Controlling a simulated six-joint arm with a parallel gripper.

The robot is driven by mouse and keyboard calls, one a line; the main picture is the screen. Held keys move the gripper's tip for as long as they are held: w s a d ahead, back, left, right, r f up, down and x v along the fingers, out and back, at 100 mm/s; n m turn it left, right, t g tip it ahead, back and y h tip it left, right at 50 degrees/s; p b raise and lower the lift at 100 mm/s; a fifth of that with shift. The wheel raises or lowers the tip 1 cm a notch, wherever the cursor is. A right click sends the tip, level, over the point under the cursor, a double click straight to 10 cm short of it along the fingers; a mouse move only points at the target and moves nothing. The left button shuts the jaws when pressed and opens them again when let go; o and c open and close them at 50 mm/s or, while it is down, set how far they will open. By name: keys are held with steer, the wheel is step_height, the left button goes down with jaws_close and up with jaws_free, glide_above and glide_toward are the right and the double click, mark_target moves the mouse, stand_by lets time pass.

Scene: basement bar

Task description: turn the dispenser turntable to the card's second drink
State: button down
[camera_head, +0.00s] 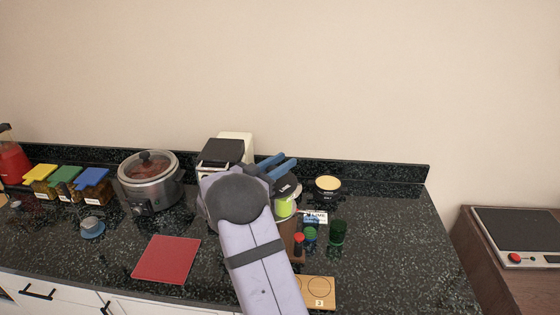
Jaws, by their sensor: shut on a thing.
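My gripper (277,168) reaches over the back of the counter, with two blue fingers showing beyond my arm. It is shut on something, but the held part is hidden. A dark container with a pale yellow top (327,184) stands to the right. The turntable cannot be made out; my arm covers much of that area. A small white and blue card (315,217) lies right of the green container; its print is too small to read surely.
A red-capped bottle (299,243), a green-capped one (310,236) and a dark green cup (338,232) stand near the card. A wooden board (327,301) lies in front. A red mat (167,259), a slow cooker (151,188) and colour-lidded jars (65,180) are left. The counter's right end is clear.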

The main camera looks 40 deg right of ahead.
mark_target(268, 170)
steer(key=shift+s+r+m+g, duration=0.1)
steer(key=shift+m+g, duration=0.2)
steer(key=shift+g, duration=0.4)
steer(key=c, duration=1.4)
jaws_free()
steer(key=shift+a, duration=0.35)
steer(key=shift+s+a+b, duration=0.15)
steer(key=shift+a+b, duration=0.65)
steer(key=shift+a, duration=0.85)
steer(key=shift+s+a+b, duration=0.15)
steer(key=shift+a+b, duration=0.6)
steer(key=shift+a, duration=0.9)
steer(key=shift+d, duration=0.1)
